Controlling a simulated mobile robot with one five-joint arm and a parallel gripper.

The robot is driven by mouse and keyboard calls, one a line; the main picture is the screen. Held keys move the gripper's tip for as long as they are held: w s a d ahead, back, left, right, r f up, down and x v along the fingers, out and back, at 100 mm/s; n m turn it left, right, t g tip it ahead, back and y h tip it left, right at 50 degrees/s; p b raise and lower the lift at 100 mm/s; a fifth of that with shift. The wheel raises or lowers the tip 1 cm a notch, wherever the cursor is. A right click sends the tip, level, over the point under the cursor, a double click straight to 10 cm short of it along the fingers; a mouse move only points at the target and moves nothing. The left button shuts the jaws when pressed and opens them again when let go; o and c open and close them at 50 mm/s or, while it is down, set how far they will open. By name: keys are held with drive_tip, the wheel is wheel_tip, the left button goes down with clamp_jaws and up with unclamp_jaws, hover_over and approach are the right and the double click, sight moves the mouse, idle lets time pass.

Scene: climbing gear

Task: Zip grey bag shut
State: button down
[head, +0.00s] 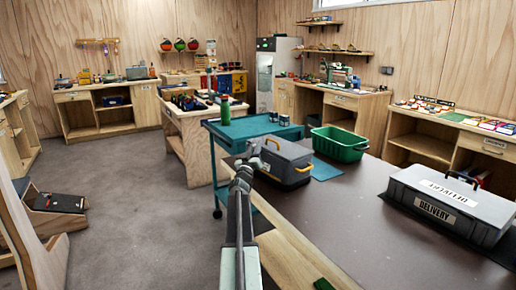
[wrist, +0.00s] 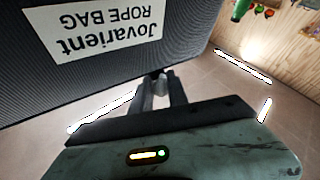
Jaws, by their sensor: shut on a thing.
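My gripper (head: 243,166) is at the bag's left side in the head view. In the wrist view the fingers of my gripper (wrist: 160,92) are close together beside the bag, shut on a small pale piece, seemingly the zip pull (wrist: 160,84). The fingers hide most of it. I cannot tell how far the zip is closed.
The dark table (head: 365,215) has free room in the middle. A green crate (head: 340,145) stands behind the bag, and a grey delivery case (head: 450,205) lies to the right. A teal cart (head: 250,128) holding a green bottle (head: 225,110) stands behind. Open floor (head: 130,190) lies left.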

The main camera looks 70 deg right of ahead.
drive_tip(key=shift+s+d, duration=0.2)
drive_tip(key=shift+s, duration=0.35)
idle(0.4)
drive_tip(key=c, duration=1.3)
unclamp_jaws()
drive_tip(key=w+b+v, duration=0.1)
drive_tip(key=b+v, duration=0.2)
drive_tip(key=v, duration=0.4)
drive_tip(key=shift+s+a, duration=0.35)
drive_tip(key=shift+s, duration=0.15)
